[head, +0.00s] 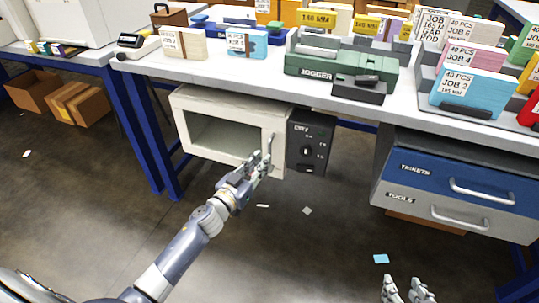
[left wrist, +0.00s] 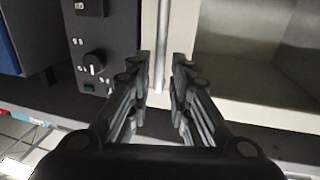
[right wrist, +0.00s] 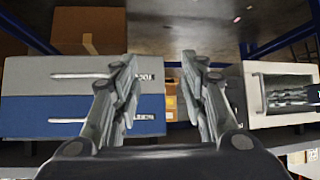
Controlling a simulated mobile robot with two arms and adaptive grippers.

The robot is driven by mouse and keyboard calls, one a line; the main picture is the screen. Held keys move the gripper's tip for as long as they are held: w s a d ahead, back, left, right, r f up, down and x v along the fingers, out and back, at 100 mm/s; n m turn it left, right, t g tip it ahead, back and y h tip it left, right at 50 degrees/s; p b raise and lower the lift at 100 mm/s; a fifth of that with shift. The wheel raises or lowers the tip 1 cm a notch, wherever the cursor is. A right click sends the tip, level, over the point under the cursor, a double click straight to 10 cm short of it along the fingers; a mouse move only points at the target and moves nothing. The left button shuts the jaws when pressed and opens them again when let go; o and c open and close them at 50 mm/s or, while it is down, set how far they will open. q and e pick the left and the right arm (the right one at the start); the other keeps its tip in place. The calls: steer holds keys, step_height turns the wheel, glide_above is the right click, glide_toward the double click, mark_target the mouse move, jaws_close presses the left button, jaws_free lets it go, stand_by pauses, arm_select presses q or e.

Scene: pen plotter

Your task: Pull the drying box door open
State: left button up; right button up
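The drying box door (head: 255,118) is cream with a dark window and looks closed; it hangs under the worktop. A dark control panel (head: 309,148) with a knob is at its right, also in the left wrist view (left wrist: 92,45). My left gripper (head: 266,155) is at the door's right edge. In the left wrist view the upright metal handle (left wrist: 162,40) stands between its two fingers, with a gap on each side. My left gripper is open. My right gripper (head: 408,286) is open and empty, low in the head view, well away from the box.
The worktop (head: 215,72) above carries a green jogger (head: 340,68) and card stacks. A drawer unit with a blue drawer (head: 430,177) hangs at the right. A blue table leg (head: 140,130) stands left of the box. The floor before the box is mostly clear, with paper scraps.

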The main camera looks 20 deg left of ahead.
mark_target(270, 170)
arm_select(q)
steer(key=shift+w+d+b, duration=0.2)
steer(key=shift+w, duration=0.75)
steer(key=shift+w+d+b, duration=0.15)
steer(key=shift+w+d, duration=0.05)
steer(key=shift+w, duration=0.75)
steer(key=shift+w+d+b, duration=0.2)
steer(key=shift+w, duration=0.75)
arm_select(e)
steer(key=w+a+r+t+y, duration=0.1)
steer(key=w+a+r+t, duration=0.1)
steer(key=w+r+t, duration=0.1)
steer(key=shift+w+r+t, duration=0.3)
steer(key=shift+w+r, duration=0.3)
steer(key=shift+r, duration=0.6)
arm_select(q)
jaws_close()
